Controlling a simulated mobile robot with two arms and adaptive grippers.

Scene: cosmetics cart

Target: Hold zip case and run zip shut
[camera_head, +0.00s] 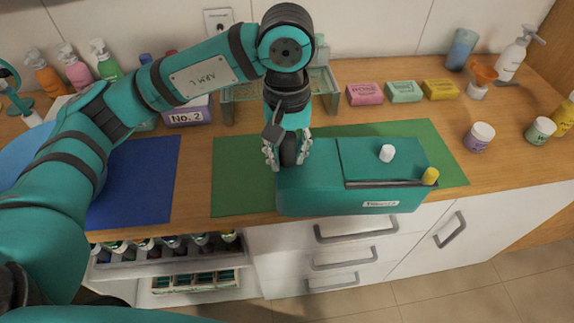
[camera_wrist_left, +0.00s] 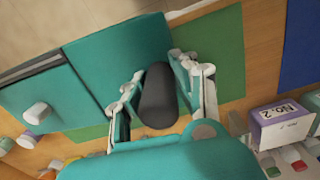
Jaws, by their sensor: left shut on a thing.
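The teal zip case (camera_head: 310,190) lies on the green mat (camera_head: 240,165) with a small label on its front. A dark zip line runs along the front edge of its top, with a yellow tab (camera_head: 430,176) at the right end. A white knob (camera_head: 386,153) sits on the top; it also shows in the wrist view (camera_wrist_left: 36,113). My left gripper (camera_head: 287,152) is at the case's left end. It is shut on a dark rounded grip (camera_wrist_left: 158,95), seen between its fingers in the wrist view. How the grip joins the case is hidden. My right gripper is not in view.
Pink (camera_head: 365,94), green (camera_head: 404,91) and yellow (camera_head: 440,89) soap boxes stand behind the mat. Jars, including a purple-labelled one (camera_head: 479,137), stand at the right. A blue mat (camera_head: 135,180) lies left. A No. 2 box (camera_head: 188,112) and pump bottles are behind my arm.

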